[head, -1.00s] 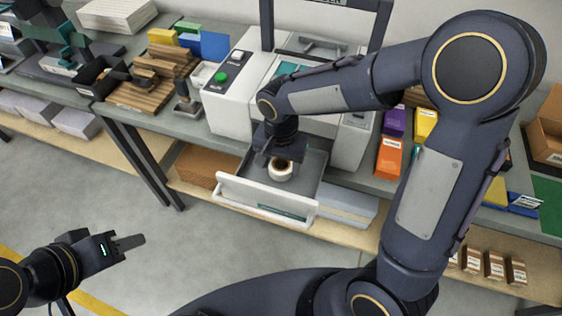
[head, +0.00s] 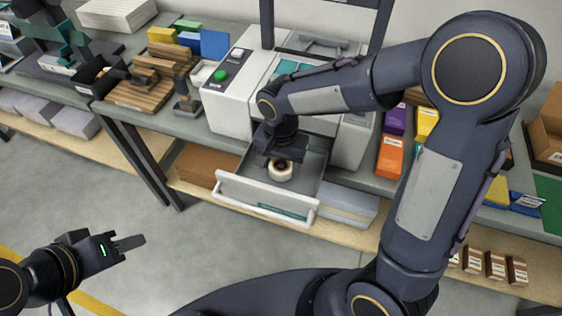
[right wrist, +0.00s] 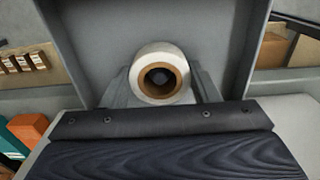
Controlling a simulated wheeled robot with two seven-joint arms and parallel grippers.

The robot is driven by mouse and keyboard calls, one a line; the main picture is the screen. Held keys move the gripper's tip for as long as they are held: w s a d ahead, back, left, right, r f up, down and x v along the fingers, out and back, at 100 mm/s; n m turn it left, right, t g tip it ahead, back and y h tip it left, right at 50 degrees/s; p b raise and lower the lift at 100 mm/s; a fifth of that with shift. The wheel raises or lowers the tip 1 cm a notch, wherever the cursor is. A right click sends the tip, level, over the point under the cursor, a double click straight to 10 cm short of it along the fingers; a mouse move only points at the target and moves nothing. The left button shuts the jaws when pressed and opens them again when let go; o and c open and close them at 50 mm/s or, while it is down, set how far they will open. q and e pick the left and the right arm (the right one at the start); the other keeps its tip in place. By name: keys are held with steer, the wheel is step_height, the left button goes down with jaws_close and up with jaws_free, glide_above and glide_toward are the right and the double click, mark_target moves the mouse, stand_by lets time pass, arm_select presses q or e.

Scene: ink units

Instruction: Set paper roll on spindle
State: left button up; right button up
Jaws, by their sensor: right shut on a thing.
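The white paper roll (head: 280,172) with a brown core is over the open printer drawer (head: 245,187). My right gripper (head: 281,163) reaches down from above and is shut on the roll. In the right wrist view the roll (right wrist: 160,74) sits between grey fingers, facing me end-on. A dark round shape shows inside its core; I cannot tell whether it is the spindle or how far the roll is around it. My left gripper (head: 130,242) is at the lower left, away from the bench, with nothing visible in it.
The white printer (head: 232,98) with a green button stands behind the drawer. An orange box (head: 390,157) and other boxes stand to its right. Wooden stamps and a slatted board (head: 150,82) lie to its left. Floor in front of the drawer is clear.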

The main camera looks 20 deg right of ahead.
mark_target(283, 166)
steer(key=shift+f, duration=0.35)
steer(key=o, duration=0.7)
steer(key=shift+r, duration=0.15)
step_height(283, 166, up, 11)
steer(key=p, duration=0.8)
steer(key=s+d+r+n+t+y, duration=0.2)
steer(key=s+d+r, duration=0.1)
steer(key=s, duration=0.5)
steer(key=s+d+r+n+t+y, duration=0.1)
steer(key=s+d+r+n+t, duration=0.2)
steer(key=s+d, duration=0.3)
steer(key=shift+s+r+t+y, duration=0.35)
steer(key=shift+s+r, duration=0.3)
steer(key=shift+s, duration=0.45)
